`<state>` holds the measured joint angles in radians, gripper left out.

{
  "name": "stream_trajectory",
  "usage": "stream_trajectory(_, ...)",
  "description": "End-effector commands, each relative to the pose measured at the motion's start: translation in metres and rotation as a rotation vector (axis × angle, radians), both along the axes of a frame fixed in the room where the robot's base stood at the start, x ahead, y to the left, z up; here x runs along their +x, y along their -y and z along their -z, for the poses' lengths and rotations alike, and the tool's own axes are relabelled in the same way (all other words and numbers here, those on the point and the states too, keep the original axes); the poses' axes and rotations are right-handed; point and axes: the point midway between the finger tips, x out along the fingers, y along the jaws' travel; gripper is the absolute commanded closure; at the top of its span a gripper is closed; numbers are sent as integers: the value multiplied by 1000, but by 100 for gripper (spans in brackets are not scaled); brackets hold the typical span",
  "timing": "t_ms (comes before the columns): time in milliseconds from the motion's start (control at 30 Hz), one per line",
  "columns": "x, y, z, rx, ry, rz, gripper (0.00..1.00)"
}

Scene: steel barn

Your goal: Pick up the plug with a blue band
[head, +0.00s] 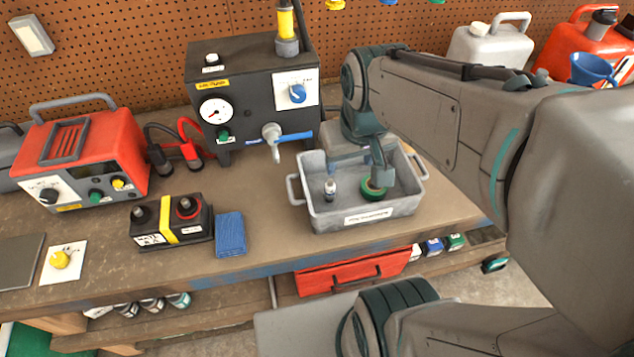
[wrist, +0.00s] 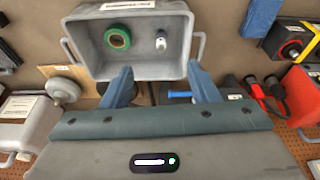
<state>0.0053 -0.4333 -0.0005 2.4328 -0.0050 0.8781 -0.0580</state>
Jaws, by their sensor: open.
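A small pale grey and dark plug (head: 330,189) stands in the left part of a grey tray (head: 365,215) on the bench. It also shows in the wrist view (wrist: 161,40), near the tray's right wall; a blue band on it is too small to make out. My gripper (head: 361,166) is over the tray, to the plug's right in the head view. In the wrist view the blue fingers of my gripper (wrist: 161,82) are spread apart with nothing between them, and the plug lies beyond the tips.
A green tape roll (head: 373,188) lies in the tray beside the plug. A dark gauge box (head: 245,95) stands behind and left. A black battery (head: 172,222), blue cloth (head: 230,235) and red charger (head: 85,160) are further left. Bench between cloth and tray is clear.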

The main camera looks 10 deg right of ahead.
Motion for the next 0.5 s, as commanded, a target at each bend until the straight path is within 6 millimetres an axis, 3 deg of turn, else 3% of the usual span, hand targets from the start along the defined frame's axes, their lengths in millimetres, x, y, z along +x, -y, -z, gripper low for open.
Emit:
stream_trajectory(300, 73, -1, 61, -20, -172, -127, 46)
stream_trajectory(500, 100, 0, 95, -22, -240, -183, 46)
